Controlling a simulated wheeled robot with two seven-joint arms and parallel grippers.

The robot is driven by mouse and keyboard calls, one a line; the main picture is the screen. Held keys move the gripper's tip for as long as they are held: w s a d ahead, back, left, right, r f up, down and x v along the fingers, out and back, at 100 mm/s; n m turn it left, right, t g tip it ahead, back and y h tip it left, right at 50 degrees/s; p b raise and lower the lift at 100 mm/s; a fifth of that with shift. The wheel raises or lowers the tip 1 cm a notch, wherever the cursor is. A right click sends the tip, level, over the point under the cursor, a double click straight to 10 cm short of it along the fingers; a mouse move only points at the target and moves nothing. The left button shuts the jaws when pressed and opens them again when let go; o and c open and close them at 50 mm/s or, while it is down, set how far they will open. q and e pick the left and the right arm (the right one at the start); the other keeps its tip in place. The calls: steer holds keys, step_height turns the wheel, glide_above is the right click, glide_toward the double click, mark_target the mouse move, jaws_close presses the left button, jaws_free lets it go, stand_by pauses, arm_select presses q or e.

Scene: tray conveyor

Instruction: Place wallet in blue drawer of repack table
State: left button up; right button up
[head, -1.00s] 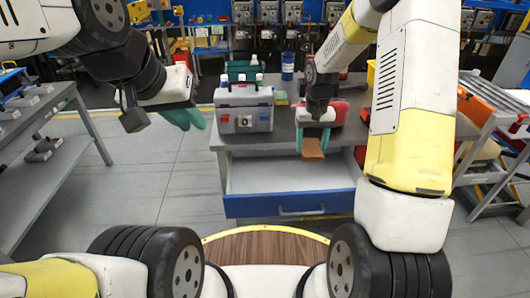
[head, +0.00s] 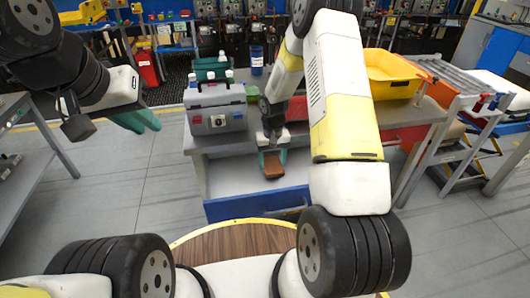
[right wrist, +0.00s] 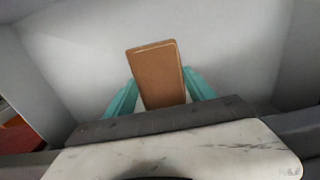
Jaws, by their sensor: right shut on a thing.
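The wallet (head: 273,165) is a brown flat rectangle. My right gripper (head: 272,154) is shut on it and holds it over the open blue drawer (head: 252,204). In the right wrist view the wallet (right wrist: 158,74) stands out between the teal fingers (right wrist: 160,95), with the pale drawer inside behind it. I cannot tell how far it is above the drawer floor. My left gripper (head: 136,119) has teal fingers and hangs at the left, away from the table; whether it is open is unclear.
The repack table (head: 228,143) carries a grey toolbox (head: 216,110), a blue cup (head: 257,60) and a yellow bin (head: 392,72). A roller conveyor (head: 460,80) stands at the right. A grey shelf (head: 40,150) is at the left. My right arm hides part of the table.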

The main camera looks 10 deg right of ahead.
mark_target(272, 164)
steer(key=shift+f, duration=2)
steer(key=shift+f, duration=0.1)
steer(key=o, duration=1.4)
